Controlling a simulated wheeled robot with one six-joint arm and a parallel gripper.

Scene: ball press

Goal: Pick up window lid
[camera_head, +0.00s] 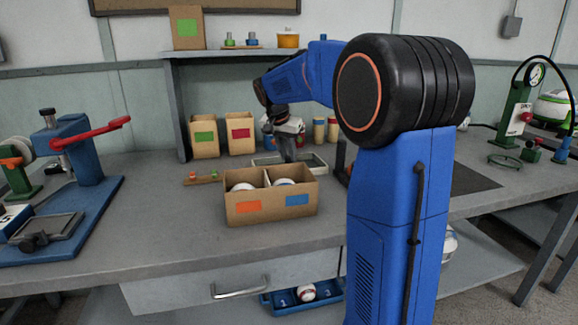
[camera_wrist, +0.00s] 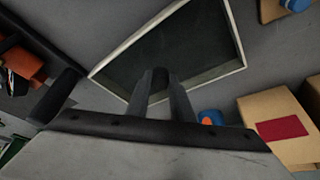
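The window lid is a flat dark pane in a pale rectangular frame. It lies on the bench behind the cardboard box in the head view (camera_head: 316,163) and fills the upper middle of the wrist view (camera_wrist: 187,50). My gripper (camera_head: 289,157) points down over the lid in the head view. In the wrist view, the fingers of my gripper (camera_wrist: 160,76) overlap the lid's near corner and hide it. The fingertips appear close together. I cannot tell whether they touch the frame or grip it.
A divided cardboard box (camera_head: 271,207) with pale round items stands in front of the lid. Cardboard bins (camera_head: 204,136) stand behind it, under a shelf (camera_head: 235,52). A blue press with a red lever (camera_head: 90,143) is at the left.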

